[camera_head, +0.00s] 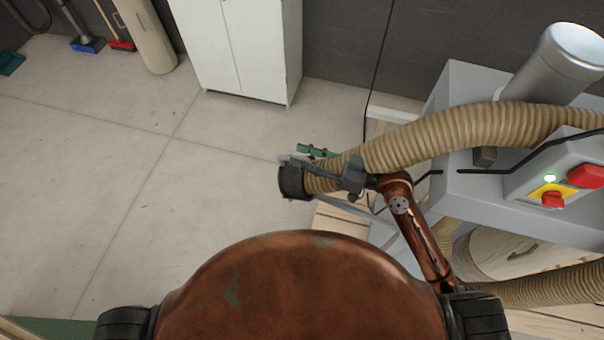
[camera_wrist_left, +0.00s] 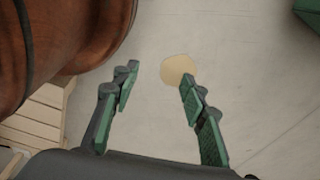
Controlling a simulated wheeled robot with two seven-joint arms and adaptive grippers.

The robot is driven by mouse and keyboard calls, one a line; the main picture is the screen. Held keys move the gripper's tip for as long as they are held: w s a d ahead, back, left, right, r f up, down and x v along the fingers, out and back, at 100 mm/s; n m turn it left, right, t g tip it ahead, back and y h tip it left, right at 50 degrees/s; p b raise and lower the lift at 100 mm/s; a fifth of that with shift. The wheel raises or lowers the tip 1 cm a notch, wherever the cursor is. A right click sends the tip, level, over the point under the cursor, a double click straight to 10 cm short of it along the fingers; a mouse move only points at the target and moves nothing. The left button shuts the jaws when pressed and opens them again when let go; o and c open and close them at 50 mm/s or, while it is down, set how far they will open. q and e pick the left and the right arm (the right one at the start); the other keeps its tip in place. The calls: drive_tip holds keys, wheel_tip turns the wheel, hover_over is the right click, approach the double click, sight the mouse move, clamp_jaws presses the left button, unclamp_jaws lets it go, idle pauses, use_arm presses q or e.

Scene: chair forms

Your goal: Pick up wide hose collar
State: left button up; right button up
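The wide hose collar (camera_head: 293,183) is a dark ring on the free end of a ribbed tan hose (camera_head: 440,137). It hangs above the floor in the middle of the head view. My right gripper (camera_head: 306,157) lies along the upper side of the hose end, its fingers reaching left to the collar. One green finger shows behind the hose, and a grey one crosses over the collar's top edge. Whether the fingers press on the collar is hidden. My left gripper (camera_wrist_left: 160,74) is open and empty in the left wrist view, and is outside the head view.
A grey machine (camera_head: 470,90) with a metal cylinder (camera_head: 560,62) and red switches stands at the right. Wooden boards lie below it. A white cabinet (camera_head: 238,45) and brooms stand at the back. A pale round patch (camera_wrist_left: 177,69) shows beyond my left fingers.

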drive_tip(key=p+x, duration=0.2)
drive_tip(key=x, duration=0.3)
drive_tip(key=shift+s+a+r+p, duration=0.1)
drive_tip(key=shift+s+a+p, duration=0.1)
drive_tip(key=shift+s+p, duration=0.2)
drive_tip(key=shift+w+a, duration=0.2)
drive_tip(key=shift+a, duration=0.15)
drive_tip(key=shift+c, duration=0.2)
drive_tip(key=shift+d, duration=0.1)
drive_tip(key=shift+c, duration=0.7)
clamp_jaws()
